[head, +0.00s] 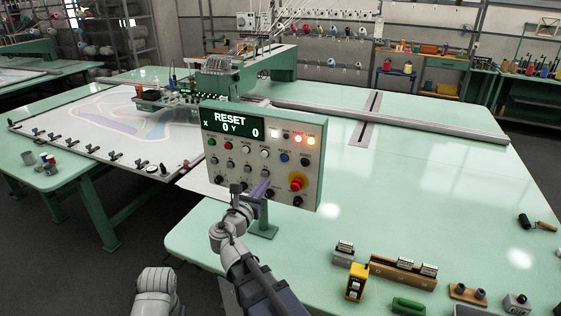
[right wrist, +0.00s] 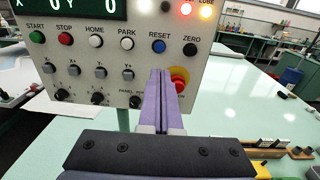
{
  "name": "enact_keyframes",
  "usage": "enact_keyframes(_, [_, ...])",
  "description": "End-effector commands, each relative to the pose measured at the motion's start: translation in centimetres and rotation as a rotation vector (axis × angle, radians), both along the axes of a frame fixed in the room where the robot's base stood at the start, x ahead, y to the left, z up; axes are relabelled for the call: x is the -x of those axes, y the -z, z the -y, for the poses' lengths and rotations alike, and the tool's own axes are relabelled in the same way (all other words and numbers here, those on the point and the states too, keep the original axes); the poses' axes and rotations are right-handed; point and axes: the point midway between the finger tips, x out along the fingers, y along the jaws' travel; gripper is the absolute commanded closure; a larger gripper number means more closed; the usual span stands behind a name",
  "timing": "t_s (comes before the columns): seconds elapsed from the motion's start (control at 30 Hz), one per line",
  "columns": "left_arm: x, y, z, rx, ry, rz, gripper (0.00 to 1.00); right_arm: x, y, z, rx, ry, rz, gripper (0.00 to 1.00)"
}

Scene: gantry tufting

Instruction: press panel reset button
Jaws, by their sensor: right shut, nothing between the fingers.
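The control panel (head: 262,130) stands upright on a green post, and it fills the top of the right wrist view (right wrist: 85,75). Its display (head: 233,124) reads RESET, X 0, Y 0. The blue RESET button (head: 284,157) is in the upper button row, between PARK and ZERO. It shows clear in the right wrist view (right wrist: 158,46). My right gripper (head: 264,186) is shut and empty, its purple fingers pointing at the panel. In the right wrist view the fingertips (right wrist: 160,72) appear just below the RESET button. I cannot tell whether they touch the panel. My left gripper is out of view.
The red emergency stop (head: 297,183) with its yellow collar sits close right of my fingers. Lamps (head: 297,138) glow at the panel's top right. The green table (head: 420,200) is clear right of the panel; small tools and boxes (head: 402,272) lie along its front edge.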

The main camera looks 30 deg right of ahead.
Motion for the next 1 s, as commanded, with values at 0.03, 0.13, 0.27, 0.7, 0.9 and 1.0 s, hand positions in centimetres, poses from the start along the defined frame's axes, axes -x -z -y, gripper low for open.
enact_keyframes(0.03, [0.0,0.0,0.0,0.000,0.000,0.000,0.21,0.0,0.0,0.0,0.000,0.000,0.000,1.00])
enact_keyframes(0.13, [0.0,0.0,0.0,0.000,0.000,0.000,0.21,0.0,0.1,0.0,-0.001,0.000,0.000,1.00])
enact_keyframes(0.27, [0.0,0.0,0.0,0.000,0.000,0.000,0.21,-0.1,0.1,0.1,-0.003,0.001,0.002,1.00])
enact_keyframes(0.7, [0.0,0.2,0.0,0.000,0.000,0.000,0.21,-5.0,0.3,5.5,-0.004,0.004,0.002,1.00])
enact_keyframes(0.9, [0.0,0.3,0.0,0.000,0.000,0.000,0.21,-7.4,0.3,8.1,-0.005,0.004,0.002,1.00])
enact_keyframes(1.0, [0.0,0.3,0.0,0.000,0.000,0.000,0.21,-8.3,0.4,9.2,-0.005,0.003,0.002,1.00])
